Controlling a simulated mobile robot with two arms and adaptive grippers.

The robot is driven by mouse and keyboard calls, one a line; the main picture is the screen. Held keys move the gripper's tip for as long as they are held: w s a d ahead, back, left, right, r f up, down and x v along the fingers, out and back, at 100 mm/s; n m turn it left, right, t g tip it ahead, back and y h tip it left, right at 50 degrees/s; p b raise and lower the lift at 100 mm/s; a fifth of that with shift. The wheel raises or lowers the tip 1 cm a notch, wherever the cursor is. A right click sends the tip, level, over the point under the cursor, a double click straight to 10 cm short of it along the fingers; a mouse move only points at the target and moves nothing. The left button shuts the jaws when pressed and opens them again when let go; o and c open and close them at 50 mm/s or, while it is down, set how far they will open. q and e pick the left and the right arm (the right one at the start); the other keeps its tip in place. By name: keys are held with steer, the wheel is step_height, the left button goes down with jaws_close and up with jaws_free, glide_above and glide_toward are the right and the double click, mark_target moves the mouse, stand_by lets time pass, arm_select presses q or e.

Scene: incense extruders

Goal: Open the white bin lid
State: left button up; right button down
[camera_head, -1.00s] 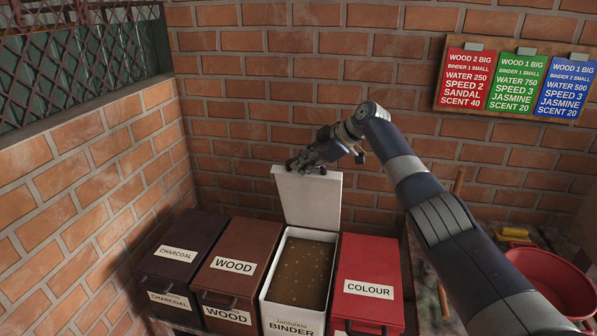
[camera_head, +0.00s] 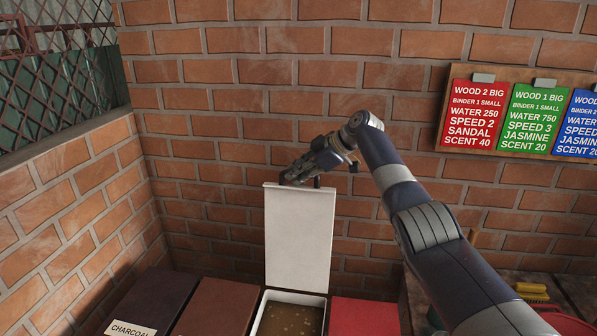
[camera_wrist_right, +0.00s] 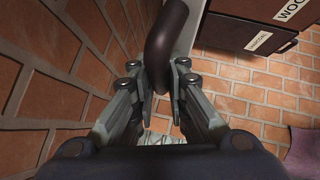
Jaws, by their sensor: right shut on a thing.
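The white bin lid (camera_head: 299,238) stands upright, raised at the back of the white binder bin (camera_head: 262,318). The open bin shows brown, speckled contents (camera_head: 290,320). My right gripper (camera_head: 292,178) is at the lid's top edge, partly hidden behind my own wrist in the head view. In the right wrist view its fingers (camera_wrist_right: 163,95) are closed around a dark curved handle (camera_wrist_right: 165,55) on the lid. My left gripper is not in view.
A brown wood bin (camera_head: 215,308) and a dark charcoal bin (camera_head: 150,305) stand to the left, a red bin (camera_head: 362,318) to the right, all shut. A brick wall (camera_head: 215,120) is close behind the lid. A red bowl (camera_head: 568,325) sits at the lower right.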

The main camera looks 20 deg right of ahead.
steer(key=shift+w+d+f, duration=0.2)
steer(key=shift+d+f, duration=0.05)
steer(key=shift+f, duration=0.35)
steer(key=c, duration=1.6)
jaws_free()
steer(key=shift+o, duration=0.2)
steer(key=shift+w, duration=0.1)
steer(key=shift+d+r, duration=0.1)
steer(key=v, duration=1.1)
steer(key=shift+r, duration=0.45)
